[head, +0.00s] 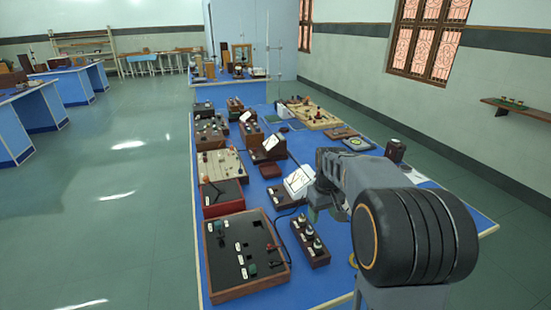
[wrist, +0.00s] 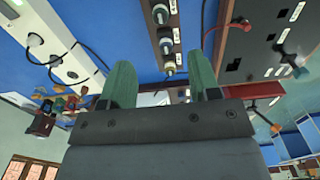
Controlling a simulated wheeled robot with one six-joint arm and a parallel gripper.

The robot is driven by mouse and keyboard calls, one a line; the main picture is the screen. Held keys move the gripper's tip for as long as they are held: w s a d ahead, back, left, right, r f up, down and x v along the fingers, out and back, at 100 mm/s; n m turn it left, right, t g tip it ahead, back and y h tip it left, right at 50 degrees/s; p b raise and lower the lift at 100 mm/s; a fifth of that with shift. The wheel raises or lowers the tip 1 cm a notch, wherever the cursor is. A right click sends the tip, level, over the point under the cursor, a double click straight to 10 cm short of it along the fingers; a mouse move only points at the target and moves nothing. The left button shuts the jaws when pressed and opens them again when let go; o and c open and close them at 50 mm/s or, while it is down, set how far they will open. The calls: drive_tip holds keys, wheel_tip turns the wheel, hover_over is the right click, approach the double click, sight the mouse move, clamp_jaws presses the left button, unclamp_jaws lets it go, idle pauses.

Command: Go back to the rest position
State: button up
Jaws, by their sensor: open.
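My gripper shows in the wrist view (wrist: 163,84) as two green fingers held apart, with nothing between them. In the head view my arm reaches over the right side of the blue bench (head: 329,248), and my gripper (head: 318,203) hangs above it, partly hidden by my own wrist and arm. The gripper is just above and right of a dark wooden block with several terminals (head: 310,240). I cannot tell its exact height over the bench.
A wood-framed black panel (head: 237,265) lies at the bench's near left. A red-sided box (head: 222,198), white-faced meters (head: 299,181) and a wooden board (head: 318,117) stand farther back. A small red box (head: 270,171) lies mid-bench. Open floor (head: 110,215) lies left.

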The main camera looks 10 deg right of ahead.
drive_tip(key=s+a+t, duration=0.1)
drive_tip(key=s+a, duration=0.3)
drive_tip(key=s, duration=0.4)
drive_tip(key=s+a+r+m+t, duration=0.1)
drive_tip(key=s+a+t, duration=0.1)
drive_tip(key=s+a, duration=0.3)
drive_tip(key=s, duration=0.3)
drive_tip(key=shift+a+r+t, duration=0.15)
drive_tip(key=shift+a+t, duration=0.15)
